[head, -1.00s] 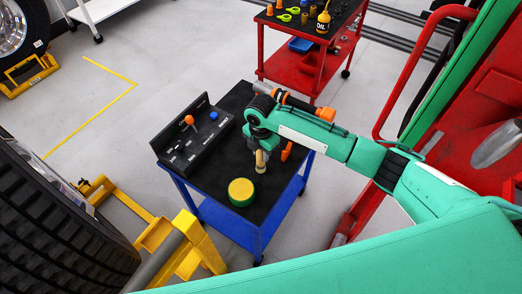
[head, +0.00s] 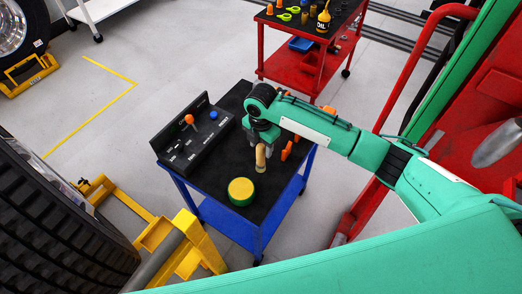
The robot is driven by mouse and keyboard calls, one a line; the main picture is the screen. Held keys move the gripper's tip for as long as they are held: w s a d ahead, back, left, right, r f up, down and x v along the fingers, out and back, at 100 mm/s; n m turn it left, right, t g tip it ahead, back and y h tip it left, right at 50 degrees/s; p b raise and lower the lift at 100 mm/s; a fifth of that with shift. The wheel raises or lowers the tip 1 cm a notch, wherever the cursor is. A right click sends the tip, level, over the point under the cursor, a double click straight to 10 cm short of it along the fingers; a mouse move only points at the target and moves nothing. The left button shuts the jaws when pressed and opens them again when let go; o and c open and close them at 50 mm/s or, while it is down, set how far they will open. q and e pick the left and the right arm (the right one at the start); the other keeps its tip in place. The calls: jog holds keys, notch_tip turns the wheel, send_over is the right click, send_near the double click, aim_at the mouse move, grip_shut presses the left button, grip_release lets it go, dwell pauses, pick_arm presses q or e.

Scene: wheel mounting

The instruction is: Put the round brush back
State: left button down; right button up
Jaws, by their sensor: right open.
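A small tan wooden piece (head: 261,158), which looks like the round brush's handle, stands roughly upright over the black top of the blue cart (head: 215,185). My right gripper (head: 262,146) is open and points down at its upper end. I cannot tell whether the fingers touch it. The brush's bristles are not clear to see. A round tin (head: 241,190) with a yellow top and green side sits on the cart in front of the brush. My left gripper is not in view.
A black rack (head: 190,134) with an orange knob and a blue knob stands along the cart's left edge. Orange tools (head: 287,151) lie at the right edge. A large tire (head: 60,220) and yellow stand (head: 185,250) are at the left. A red cart (head: 305,65) stands behind.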

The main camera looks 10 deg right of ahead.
notch_tip(320, 180, up, 9)
jog(key=shift+b, duration=0.35)
dwell(0.3)
